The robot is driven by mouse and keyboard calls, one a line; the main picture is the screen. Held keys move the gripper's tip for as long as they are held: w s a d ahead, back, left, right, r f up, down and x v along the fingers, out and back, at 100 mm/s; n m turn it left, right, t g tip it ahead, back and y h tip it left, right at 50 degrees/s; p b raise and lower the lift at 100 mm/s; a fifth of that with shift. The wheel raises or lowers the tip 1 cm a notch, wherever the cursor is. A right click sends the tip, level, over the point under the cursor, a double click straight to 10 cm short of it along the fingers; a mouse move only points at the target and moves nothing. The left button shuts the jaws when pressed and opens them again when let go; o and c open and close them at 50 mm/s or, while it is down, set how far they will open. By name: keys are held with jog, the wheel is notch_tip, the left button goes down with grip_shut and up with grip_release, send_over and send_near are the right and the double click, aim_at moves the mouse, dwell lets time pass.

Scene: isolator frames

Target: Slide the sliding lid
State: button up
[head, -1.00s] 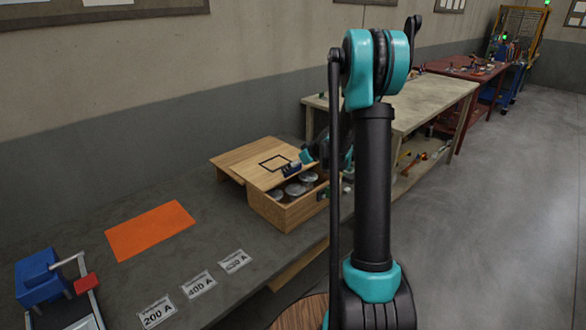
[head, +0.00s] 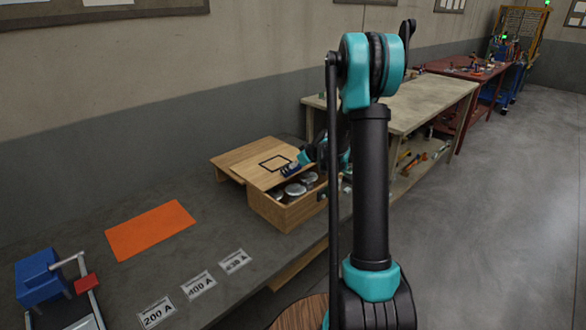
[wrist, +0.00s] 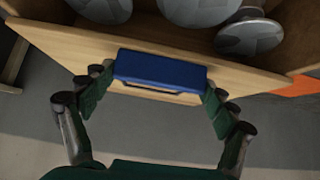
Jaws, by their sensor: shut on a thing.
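The wooden box (head: 288,214) stands on the dark bench, partly open. Its sliding lid (head: 258,158), light wood with a black square outline, sticks out past the box at the back left. The lid's blue handle (head: 290,170) is at its near edge and also shows in the wrist view (wrist: 160,70). My gripper (wrist: 160,86) is shut on the blue handle, with a finger at each end of it. In the head view my gripper (head: 303,160) is partly hidden by my arm. Several grey metal discs (wrist: 250,35) lie in the open part of the box.
An orange mat (head: 150,229) and labels (head: 198,285) lie on the bench to the left. A blue device (head: 42,284) stands at the far left. The wall is behind the box. A wooden table (head: 425,98) stands beyond it.

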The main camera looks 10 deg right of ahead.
jog(key=s+d, duration=0.2)
jog(key=s, duration=0.1)
jog(key=s+d, duration=0.3)
jog(key=s, duration=0.1)
jog(key=s+d, duration=0.2)
jog(key=s, duration=0.1)
jog(key=shift+s+d, duration=0.2)
jog(key=shift+d, duration=0.05)
jog(key=shift+c, duration=0.4)
jog(key=o, duration=1.5)
jog(key=shift+o, duration=0.2)
jog(key=shift+d, duration=0.1)
jog(key=v, duration=1.2)
jog(key=shift+s+f, duration=0.1)
jog(key=s+a+f+m+g+h, duration=0.1)
jog(key=s+a+f+m+h, duration=0.1)
jog(key=s, duration=1)
jog(key=s+a+f+m+g+h, duration=0.2)
jog(key=s+a+f+m, duration=0.3)
jog(key=s, duration=0.7)
jog(key=shift+s+a+f+h, duration=0.2)
jog(key=shift+a+f+h, duration=0.4)
jog(key=shift+a+f, duration=0.2)
